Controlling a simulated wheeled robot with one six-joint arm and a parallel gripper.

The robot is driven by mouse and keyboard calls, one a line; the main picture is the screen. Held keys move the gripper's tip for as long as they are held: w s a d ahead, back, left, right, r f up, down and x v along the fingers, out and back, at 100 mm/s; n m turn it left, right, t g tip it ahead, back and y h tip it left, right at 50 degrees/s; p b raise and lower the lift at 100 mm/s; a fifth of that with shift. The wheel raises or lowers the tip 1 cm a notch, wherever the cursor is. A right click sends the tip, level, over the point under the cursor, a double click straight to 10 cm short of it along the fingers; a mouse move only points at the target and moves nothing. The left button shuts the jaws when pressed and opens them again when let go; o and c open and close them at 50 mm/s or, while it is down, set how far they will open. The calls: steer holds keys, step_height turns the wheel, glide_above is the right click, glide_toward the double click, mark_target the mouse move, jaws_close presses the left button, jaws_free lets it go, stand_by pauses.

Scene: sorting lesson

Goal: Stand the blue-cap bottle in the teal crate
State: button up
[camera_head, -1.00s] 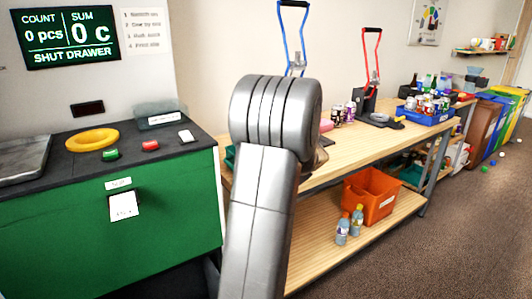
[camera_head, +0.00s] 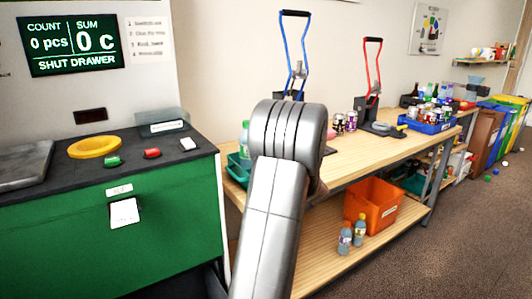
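A teal crate (camera_head: 237,168) sits at the left end of the wooden bench, partly covered by my arm. A pale green bottle (camera_head: 245,138) stands upright at this crate, beside my arm; its cap colour is too small to tell. Two clear bottles (camera_head: 345,241) stand on the lower shelf before the orange crate, with caps that look yellow or orange. I cannot pick out a blue-cap bottle for sure. My arm rises through the middle of the view, and my gripper is hidden behind it.
A green cabinet (camera_head: 100,235) with a drawer stands at left. The bench (camera_head: 350,165) carries blue and red lever presses, cans and a blue crate (camera_head: 428,127) of bottles and cans. An orange crate (camera_head: 372,205) is on the lower shelf. Floor at right is mostly clear.

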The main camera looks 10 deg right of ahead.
steer(key=shift+f+b, duration=0.55)
steer(key=shift+b, duration=0.55)
steer(key=o, duration=1)
steer(key=shift+r+p, duration=0.2)
steer(key=shift+p, duration=0.15)
steer(key=r+p, duration=0.1)
steer(key=p, duration=0.1)
steer(key=shift+r+p, duration=0.2)
steer(key=shift+p, duration=0.2)
steer(key=b+v, duration=0.1)
steer(key=v, duration=0.5)
steer(key=b+v, duration=0.1)
steer(key=v, duration=0.5)
steer(key=shift+f, duration=0.3)
